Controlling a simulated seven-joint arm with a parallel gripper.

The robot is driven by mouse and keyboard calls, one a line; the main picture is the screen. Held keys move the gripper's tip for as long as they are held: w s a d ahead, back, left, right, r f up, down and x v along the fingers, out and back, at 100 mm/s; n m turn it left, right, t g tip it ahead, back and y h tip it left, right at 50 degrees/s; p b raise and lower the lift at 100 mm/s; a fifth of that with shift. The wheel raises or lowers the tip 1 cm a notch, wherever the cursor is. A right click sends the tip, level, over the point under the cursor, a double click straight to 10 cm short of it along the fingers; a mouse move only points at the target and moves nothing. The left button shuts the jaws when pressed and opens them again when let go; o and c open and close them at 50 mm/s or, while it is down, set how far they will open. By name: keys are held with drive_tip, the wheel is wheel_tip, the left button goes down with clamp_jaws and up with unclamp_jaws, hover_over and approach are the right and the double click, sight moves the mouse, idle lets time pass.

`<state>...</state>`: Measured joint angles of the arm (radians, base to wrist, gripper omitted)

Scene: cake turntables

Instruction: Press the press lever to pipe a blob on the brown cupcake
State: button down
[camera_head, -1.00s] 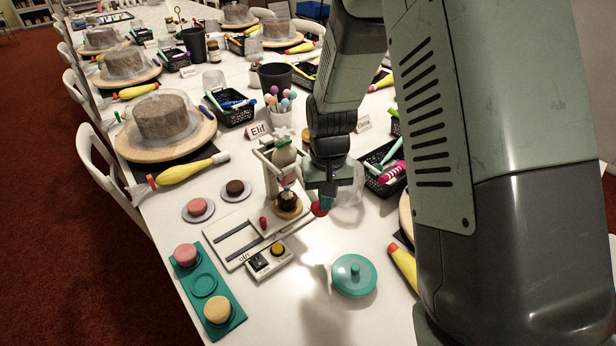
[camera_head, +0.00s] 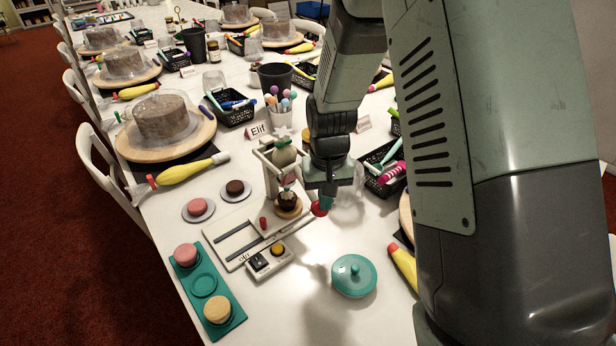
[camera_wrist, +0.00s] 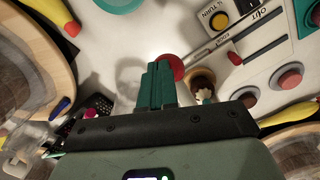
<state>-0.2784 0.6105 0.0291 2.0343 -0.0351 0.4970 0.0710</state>
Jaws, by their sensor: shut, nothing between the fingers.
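The piping press (camera_head: 284,157) is a cream frame with a pale bag in it, standing on a white base. The brown cupcake (camera_head: 288,200) sits on a round wooden holder under the bag. In the wrist view the cupcake (camera_wrist: 203,76) has a pale shape over its top; I cannot tell whether it is nozzle or cream. The round red end of the press lever (camera_head: 320,208) is right of the cupcake; it also shows in the wrist view (camera_wrist: 173,66). My gripper (camera_head: 328,198) is shut and empty, its teal fingertips at the red end. Contact is unclear.
A control box (camera_head: 269,260) with a yellow button stands in front of the press. A teal tray (camera_head: 222,306) with cakes is at front left. A teal turntable (camera_head: 354,276) stands front right. Two small cakes on discs lie left. A black basket (camera_head: 385,178) is at right.

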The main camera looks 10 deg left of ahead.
idle(0.3)
wheel_tip(320, 180, up, 9)
idle(0.6)
drive_tip(key=s+d+r+t, duration=0.2)
drive_tip(key=s+d+r, duration=0.2)
drive_tip(key=r, duration=0.5)
drive_tip(key=s+d+r+m+t, duration=0.1)
drive_tip(key=s+d+r, duration=0.3)
drive_tip(key=s, duration=0.4)
drive_tip(key=s+d+r+m+t, duration=0.1)
drive_tip(key=s+d+r+t, duration=0.1)
drive_tip(key=s+d+r, duration=0.2)
drive_tip(key=s+r, duration=0.2)
drive_tip(key=s, duration=0.2)
drive_tip(key=shift+s+d+r+m+t, duration=0.15)
drive_tip(key=shift+s+r+m+t, duration=0.15)
drive_tip(key=shift+s, duration=0.05)
